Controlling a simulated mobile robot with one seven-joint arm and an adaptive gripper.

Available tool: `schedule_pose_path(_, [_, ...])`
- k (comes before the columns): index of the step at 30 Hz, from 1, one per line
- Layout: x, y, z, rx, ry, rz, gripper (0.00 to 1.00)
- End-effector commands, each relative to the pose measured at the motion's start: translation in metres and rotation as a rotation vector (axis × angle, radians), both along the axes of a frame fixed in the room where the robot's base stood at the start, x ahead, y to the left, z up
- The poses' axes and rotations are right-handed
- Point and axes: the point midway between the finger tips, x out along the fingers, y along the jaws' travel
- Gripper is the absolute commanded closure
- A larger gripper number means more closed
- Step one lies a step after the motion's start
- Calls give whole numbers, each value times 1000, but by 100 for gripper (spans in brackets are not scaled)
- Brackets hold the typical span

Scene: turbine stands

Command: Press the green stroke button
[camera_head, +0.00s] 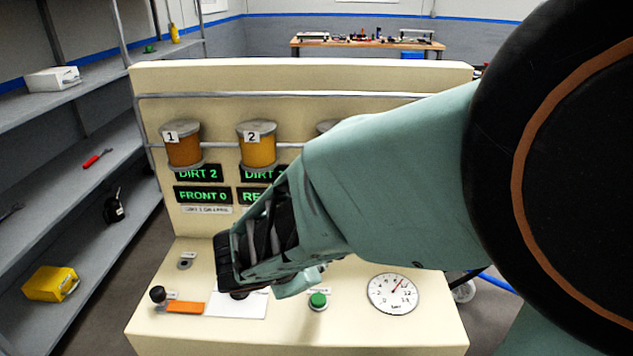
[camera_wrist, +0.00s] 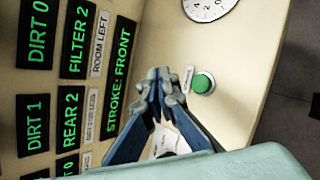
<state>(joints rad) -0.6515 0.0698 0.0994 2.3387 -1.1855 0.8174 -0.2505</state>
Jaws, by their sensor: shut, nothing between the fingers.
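The green stroke button (camera_head: 318,300) stands on the sloped front of the cream console, left of a round dial. In the wrist view the green button (camera_wrist: 203,83) is just right of my fingertips, in a light collar beside a small label. My gripper (camera_wrist: 160,76) has its blue and grey fingers together and holds nothing. A gap shows in the picture between the fingertips and the button; the depth between them is hard to judge. In the head view my arm hides the fingertips.
The cream console (camera_head: 430,325) carries a round dial (camera_head: 393,293), a black-knobbed lever (camera_head: 157,294), a white plate (camera_head: 222,305) partly behind my gripper, and green-lettered displays (camera_head: 202,195). Grey shelves (camera_head: 95,205) stand at left.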

Motion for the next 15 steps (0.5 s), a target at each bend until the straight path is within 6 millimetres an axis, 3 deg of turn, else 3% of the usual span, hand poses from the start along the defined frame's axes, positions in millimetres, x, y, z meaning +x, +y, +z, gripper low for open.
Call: schedule_pose_path(15, [0, 0, -72, -1, 1, 0, 100])
